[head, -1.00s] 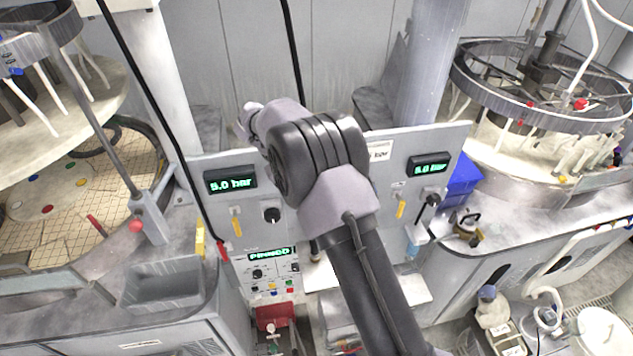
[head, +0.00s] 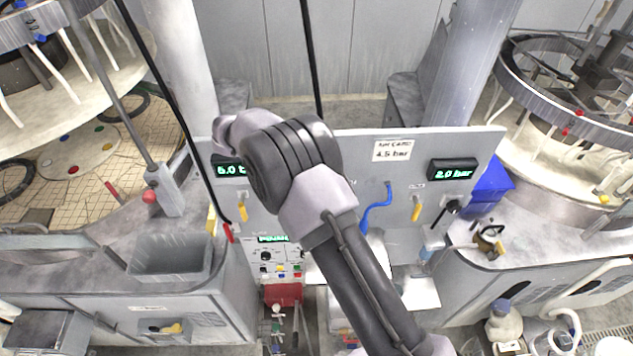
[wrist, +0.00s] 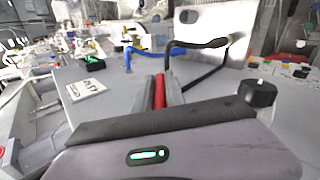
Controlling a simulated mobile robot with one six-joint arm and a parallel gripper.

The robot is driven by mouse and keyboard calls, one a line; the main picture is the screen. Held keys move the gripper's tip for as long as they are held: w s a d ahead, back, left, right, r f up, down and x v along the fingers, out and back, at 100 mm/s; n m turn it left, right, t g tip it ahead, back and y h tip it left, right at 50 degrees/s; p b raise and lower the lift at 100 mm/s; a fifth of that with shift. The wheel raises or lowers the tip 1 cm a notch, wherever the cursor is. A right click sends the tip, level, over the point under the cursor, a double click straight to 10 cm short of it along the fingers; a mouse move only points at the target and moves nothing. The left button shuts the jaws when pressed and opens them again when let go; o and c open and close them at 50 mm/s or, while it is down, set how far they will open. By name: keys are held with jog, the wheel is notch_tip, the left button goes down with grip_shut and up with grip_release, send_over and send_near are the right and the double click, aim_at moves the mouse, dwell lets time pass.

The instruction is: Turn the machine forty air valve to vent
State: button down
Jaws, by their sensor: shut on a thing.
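A grey control panel (head: 470,150) stands between two polishing machines. My gripper is hidden behind my wrist and arm in the head view. In the wrist view my gripper (wrist: 160,90) is shut on a red handle (wrist: 159,92) at the panel face. The handle's mount and its marking are hidden, so I cannot tell its setting. The left display (head: 229,169) reads about 5.0 bar and is partly covered by my wrist. The right display (head: 452,170) seems to read 2.0 bar. Yellow levers (head: 243,208) and (head: 416,208) hang below the displays.
A blue hose (head: 376,207) and a black hose (wrist: 200,78) lie close beyond the gripper. A black knob (wrist: 258,93) sticks out beside it. A black cord with a red end (head: 228,233) hangs at the left. A card (head: 392,150) reading 4.5 bar is on the panel.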

jog(key=shift+f, duration=0.15)
jog(key=c, duration=1.4)
grip_release()
jog(key=shift+d, duration=0.1)
jog(key=shift+c, duration=0.2)
jog(key=shift+o, duration=0.3)
jog(key=shift+w, duration=0.15)
jog(key=shift+a+r, duration=0.3)
jog(key=p+v, duration=0.4)
jog(key=v, duration=1.2)
jog(key=shift+r+p, duration=0.3)
jog(key=shift+p, duration=0.05)
